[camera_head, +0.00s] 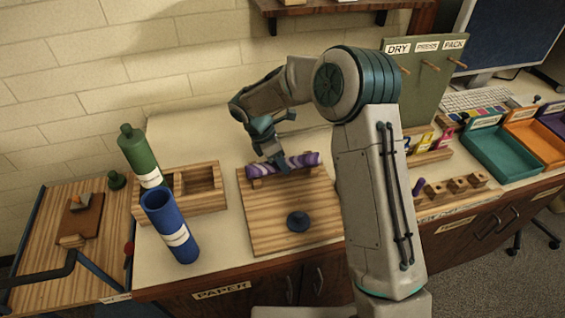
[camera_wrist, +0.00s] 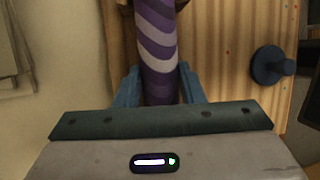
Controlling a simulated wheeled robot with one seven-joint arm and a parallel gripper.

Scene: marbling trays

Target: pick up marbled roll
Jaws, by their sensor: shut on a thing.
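The marbled roll (camera_head: 303,160), striped purple and lilac, lies across the back of a wooden board (camera_head: 264,229) on the counter. My gripper (camera_head: 279,164) reaches down onto the roll from above, near its middle. In the wrist view the roll (camera_wrist: 156,45) passes between the two blue fingers of my gripper (camera_wrist: 159,88), one on each side of it. The gripper is shut on the roll. The fingers and the arm hide part of the roll, and I cannot tell if it is clear of its wooden supports.
A dark blue knob (camera_head: 298,221) stands on the board. A blue cylinder (camera_head: 170,227), a green bottle (camera_head: 141,156) and a wooden box (camera_head: 206,189) with compartments stand left. Teal (camera_head: 492,171) and orange (camera_head: 552,155) trays lie right. A wall shelf (camera_head: 340,8) hangs above.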

